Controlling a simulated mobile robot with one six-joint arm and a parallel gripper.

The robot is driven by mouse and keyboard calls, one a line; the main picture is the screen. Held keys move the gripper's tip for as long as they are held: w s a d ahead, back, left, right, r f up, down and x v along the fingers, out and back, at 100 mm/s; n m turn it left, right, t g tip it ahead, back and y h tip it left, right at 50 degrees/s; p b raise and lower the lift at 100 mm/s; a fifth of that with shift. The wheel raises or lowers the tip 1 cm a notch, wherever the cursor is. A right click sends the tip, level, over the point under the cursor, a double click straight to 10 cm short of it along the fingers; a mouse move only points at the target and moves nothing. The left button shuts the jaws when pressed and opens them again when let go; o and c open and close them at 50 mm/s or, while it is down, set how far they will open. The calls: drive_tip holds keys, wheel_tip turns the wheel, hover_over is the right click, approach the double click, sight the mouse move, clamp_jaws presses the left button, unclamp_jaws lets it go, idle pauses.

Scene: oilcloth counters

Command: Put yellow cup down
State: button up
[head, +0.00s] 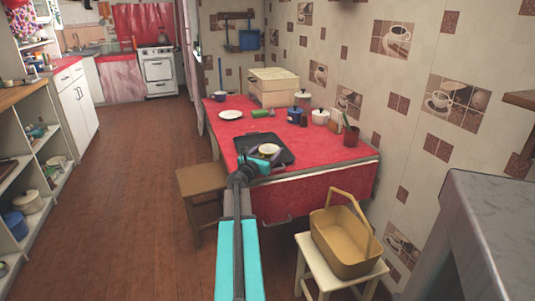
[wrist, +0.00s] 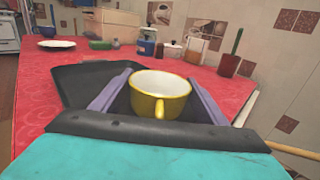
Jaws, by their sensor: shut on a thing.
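A yellow cup (wrist: 160,102) with a pale inside sits between the two purple-grey fingers of my gripper (wrist: 157,100) in the wrist view. The gripper is shut on it and the cup is upright, its handle toward the wrist camera. In the head view the cup (head: 268,149) shows small and pale at my gripper (head: 262,155), over the dark tray (head: 277,157) on the red table. The tray also shows behind and left of the cup in the wrist view (wrist: 85,84). I cannot tell whether the cup's base touches anything; it is hidden by the gripper.
The red oilcloth table (head: 222,135) also holds a white plate (head: 230,114), a green bottle (head: 263,113), a blue pot (head: 294,115) and a white pot (head: 320,117) toward the back.

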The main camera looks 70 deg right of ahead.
drive_tip(key=shift+f, duration=0.1)
drive_tip(key=o, duration=1.2)
drive_tip(key=shift+c, duration=0.2)
drive_tip(key=shift+r, duration=0.2)
drive_tip(key=shift+w+a+f, duration=0.1)
drive_tip(key=shift+w+a, duration=0.1)
drive_tip(key=shift+a, duration=1.8)
drive_tip(key=shift+w+a+r, duration=0.1)
drive_tip(key=shift+w+a, duration=0.1)
drive_tip(key=shift+a, duration=1.8)
drive_tip(key=shift+w+a+f, duration=0.1)
drive_tip(key=shift+w+a, duration=0.1)
drive_tip(key=shift+a, duration=1.8)
drive_tip(key=shift+p, duration=0.3)
